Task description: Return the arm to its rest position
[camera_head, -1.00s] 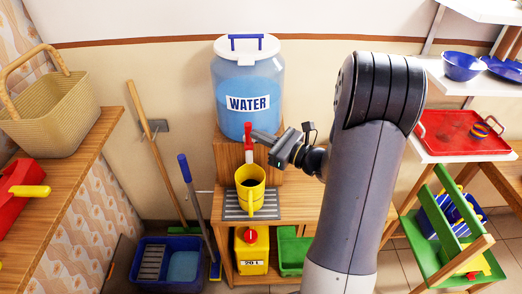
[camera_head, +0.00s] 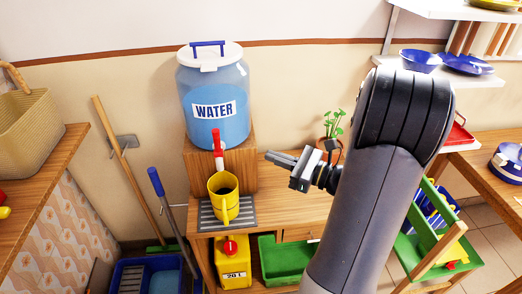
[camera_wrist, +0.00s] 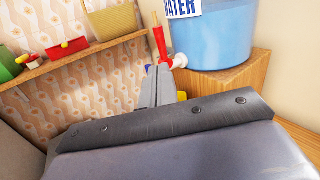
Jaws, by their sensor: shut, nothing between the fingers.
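My gripper (camera_head: 272,156) is shut and empty. In the head view it points left, held above the wooden counter, to the right of the red tap (camera_head: 218,143) and apart from it. My arm rises in front of the counter and hides part of it. In the wrist view my gripper's fingers (camera_wrist: 157,85) are together, with the red tap (camera_wrist: 160,43) just beyond them in the picture.
A water tank (camera_head: 213,105) stands on a wooden block at the wall. A yellow pitcher (camera_head: 224,205) sits on the grate under the tap. A potted plant (camera_head: 332,127) is behind my gripper. A green stepladder (camera_head: 440,240) stands at right.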

